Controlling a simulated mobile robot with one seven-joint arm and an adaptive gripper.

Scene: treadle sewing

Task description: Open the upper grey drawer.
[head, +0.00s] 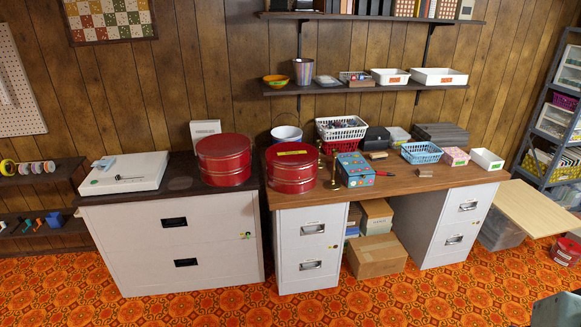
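A wide pale grey cabinet at the left has an upper drawer (190,229) and a lower drawer (195,265), each with a dark recessed handle. A narrow grey pedestal under the left end of the wooden desk has an upper drawer (312,229) and a lower drawer (311,266) with metal pulls. A similar pedestal under the right end has an upper drawer (468,207) and a lower drawer (456,239). All these drawers look shut. The frame does not tell which upper drawer the task means. My gripper is not in view.
Cardboard boxes (377,255) stand between the pedestals. A pale wooden board (540,207) juts out at the right, by a shelf rack (553,135). The patterned orange floor (400,298) is clear in front.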

